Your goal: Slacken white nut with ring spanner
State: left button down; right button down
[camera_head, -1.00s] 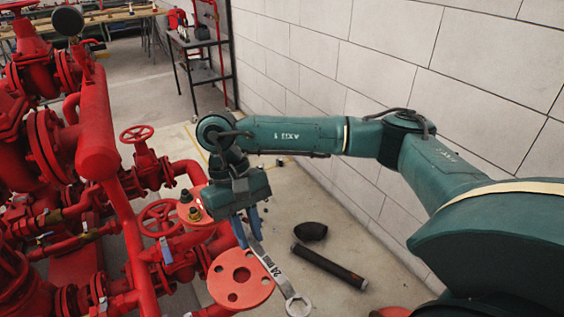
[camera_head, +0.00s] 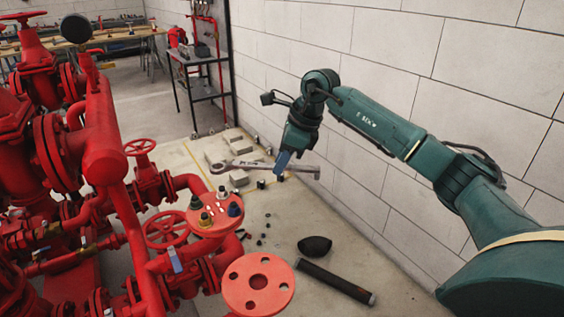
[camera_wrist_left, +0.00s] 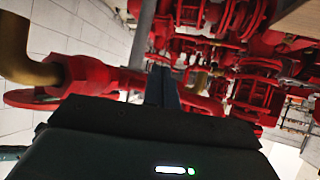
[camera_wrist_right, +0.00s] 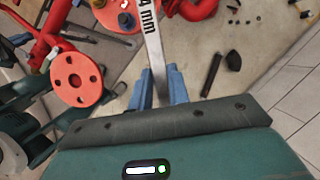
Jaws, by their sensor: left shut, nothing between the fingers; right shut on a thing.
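A round red flange (camera_head: 211,222) carries several coloured nuts on studs, in green, brass and blue. A small pale nut (camera_head: 221,193) shows at its far edge; I take it for the white nut, but it is too small to be sure. My right gripper (camera_head: 281,166) is shut on the steel ring spanner (camera_head: 242,164), held level in the air beyond and right of the flange, apart from the nuts. Its ring end points left. In the right wrist view the spanner shaft (camera_wrist_right: 152,38) runs up from between the blue fingers. My left gripper (camera_wrist_left: 162,86) is shut and empty near red pipework.
A lower red flange (camera_head: 258,284) with holes stands in front. Red valves and pipes (camera_head: 105,150) fill the left. A black pipe (camera_head: 336,281) and black elbow (camera_head: 315,246) lie on the floor. A block wall (camera_head: 400,80) bounds the right.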

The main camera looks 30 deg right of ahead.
dwell(0.4)
jog(key=shift+f+b, duration=0.75)
jog(key=shift+f, duration=0.3)
notch_tip(320, 180, down, 3)
jog(key=shift+r+b, duration=0.15)
jog(key=shift+b, duration=0.75)
pick_arm(q)
jog(key=shift+w+d+f, duration=0.1)
jog(key=shift+d+f, duration=0.2)
jog(key=shift+f, duration=0.55)
jog(key=shift+r, duration=0.1)
